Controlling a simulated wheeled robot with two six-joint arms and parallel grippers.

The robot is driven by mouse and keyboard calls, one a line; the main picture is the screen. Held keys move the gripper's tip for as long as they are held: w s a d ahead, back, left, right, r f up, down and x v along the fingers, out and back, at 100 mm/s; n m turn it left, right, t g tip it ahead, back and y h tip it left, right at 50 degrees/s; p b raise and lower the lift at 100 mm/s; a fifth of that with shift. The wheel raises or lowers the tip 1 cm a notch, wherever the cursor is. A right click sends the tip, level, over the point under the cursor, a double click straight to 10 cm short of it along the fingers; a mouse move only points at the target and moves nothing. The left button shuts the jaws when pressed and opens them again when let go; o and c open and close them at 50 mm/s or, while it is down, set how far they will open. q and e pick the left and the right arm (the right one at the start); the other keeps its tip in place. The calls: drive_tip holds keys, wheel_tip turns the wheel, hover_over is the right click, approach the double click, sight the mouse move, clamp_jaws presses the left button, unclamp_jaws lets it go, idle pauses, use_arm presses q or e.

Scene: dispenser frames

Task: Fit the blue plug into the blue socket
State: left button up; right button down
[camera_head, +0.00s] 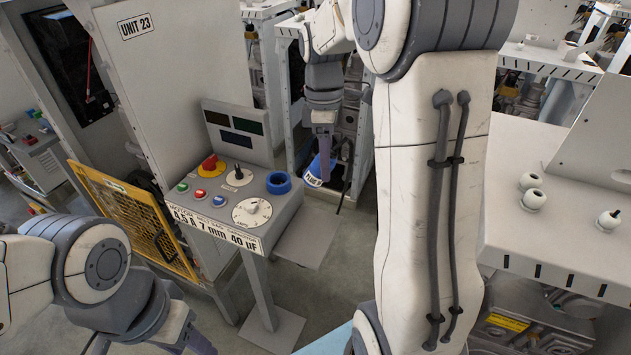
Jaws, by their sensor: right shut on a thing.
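The blue socket (278,183) is a round blue ring standing on the right part of a grey control panel (236,226). My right gripper (324,148) points down just right of the panel and is shut on the blue plug (315,172). The plug carries a white label with dark marks, too small to read. In this view the plug is apart from the socket, to its right and slightly higher. My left gripper (201,343) is low at the left, cut off by the bottom edge, with only a bit of purple finger showing.
The panel bears a red-and-yellow switch (210,166), a black knob (239,175), a white dial (252,212) and several push buttons. A tall UNIT 23 cabinet (160,90) stands behind. A yellow mesh guard (135,215) is at the left. A table with white knobs (533,199) is at the right.

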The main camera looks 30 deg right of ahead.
drive_tip(key=n+h, duration=0.1)
drive_tip(key=d+n+h, duration=0.1)
drive_tip(key=n, duration=0.1)
drive_tip(key=w+n+h+p, duration=0.1)
drive_tip(key=n, duration=0.1)
drive_tip(key=shift+w+d+f, duration=0.1)
drive_tip(key=shift+d+f, duration=0.1)
drive_tip(key=shift+d, duration=0.2)
drive_tip(key=w+a+f+n+t+h+p, duration=0.1)
drive_tip(key=w+a+f+n, duration=0.1)
drive_tip(key=w, duration=0.3)
drive_tip(key=w+a+f+n+t+h+p, duration=0.1)
drive_tip(key=w+a+f+n+p, duration=0.1)
drive_tip(key=w+f+n, duration=0.1)
drive_tip(key=w+a+f+n+t+h+p, duration=0.1)
drive_tip(key=w+a+f+n+t+p, duration=0.1)
drive_tip(key=w+f, duration=0.3)
drive_tip(key=shift+w+a+n, duration=0.3)
drive_tip(key=shift+w+a, duration=0.1)
drive_tip(key=shift+w, duration=0.45)
drive_tip(key=shift+f, duration=0.35)
drive_tip(key=shift+f, duration=0.1)
drive_tip(key=shift+c, duration=1.3)
unclamp_jaws()
